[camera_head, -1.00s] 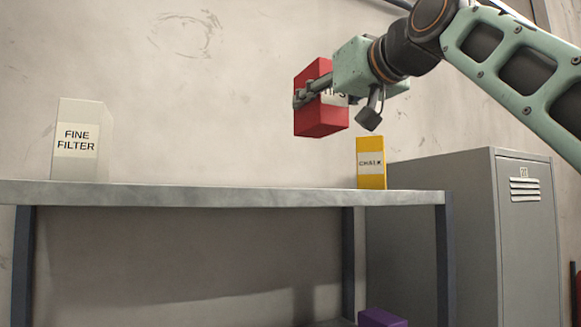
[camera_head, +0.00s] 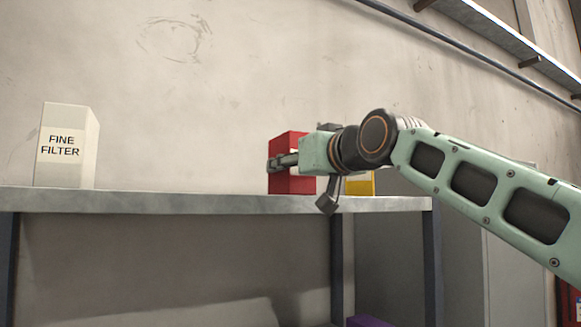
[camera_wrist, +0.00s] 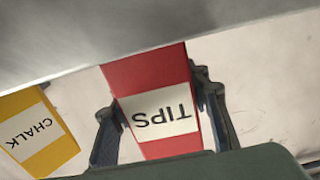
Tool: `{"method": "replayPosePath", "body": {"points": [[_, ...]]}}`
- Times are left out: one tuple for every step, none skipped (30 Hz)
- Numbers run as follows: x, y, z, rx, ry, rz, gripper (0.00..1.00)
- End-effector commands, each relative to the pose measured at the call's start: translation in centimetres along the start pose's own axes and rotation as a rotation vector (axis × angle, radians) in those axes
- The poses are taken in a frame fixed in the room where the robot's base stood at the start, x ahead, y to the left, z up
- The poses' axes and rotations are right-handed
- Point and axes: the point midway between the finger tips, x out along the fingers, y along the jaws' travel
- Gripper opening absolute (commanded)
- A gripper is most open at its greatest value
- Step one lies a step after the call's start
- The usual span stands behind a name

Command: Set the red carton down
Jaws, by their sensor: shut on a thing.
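The red carton (camera_head: 291,184) is upright at the shelf top in the head view, its lower edge level with the shelf's (camera_head: 190,203) surface. I cannot tell whether it touches the shelf or is just above it. My gripper (camera_head: 284,161) is shut around the carton from its right side. In the wrist view the carton (camera_wrist: 150,75) shows a white label reading TIPS, with a finger of my gripper (camera_wrist: 160,115) on each side of it.
A yellow CHALK box (camera_head: 361,185) stands right of the carton, partly behind my arm; it also shows in the wrist view (camera_wrist: 50,152). A pale FINE FILTER box (camera_head: 66,146) stands far left. The shelf between is clear. A grey locker (camera_head: 480,262) stands at right.

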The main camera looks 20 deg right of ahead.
Motion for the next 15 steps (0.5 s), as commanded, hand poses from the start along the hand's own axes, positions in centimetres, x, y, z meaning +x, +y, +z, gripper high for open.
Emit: {"method": "replayPosePath", "body": {"points": [[-0.03,-0.02,-0.08,0.0,0.003,0.0,0.11],[-0.03,-0.03,-0.08,0.0,0.003,0.0,0.11],[-0.03,-0.03,-0.09,0.0,0.003,0.0,0.11],[-0.03,-0.03,-0.09,0.0,0.003,0.0,0.11],[-0.03,-0.03,-0.09,0.0,0.003,0.0,0.11],[-0.03,-0.03,-0.09,0.0,0.002,0.0,0.11],[-0.03,-0.03,-0.05,-0.001,0.002,0.0,0.11],[-0.03,-0.02,0.03,-0.001,0.002,0.0,0.11],[-0.03,-0.02,0.19,-0.001,0.002,0.0,0.11],[-0.03,-0.02,0.32,-0.001,0.002,0.0,0.11],[-0.03,-0.02,0.42,-0.001,0.002,0.0,0.11],[0.0,-0.04,0.33,-0.002,0.0,0.0,0.47],[0.0,-0.04,0.31,-0.002,0.0,0.0,0.51],[0.0,-0.04,0.31,-0.002,0.0,0.0,0.54],[0.0,-0.04,0.32,-0.001,0.0,0.0,0.58]]}}
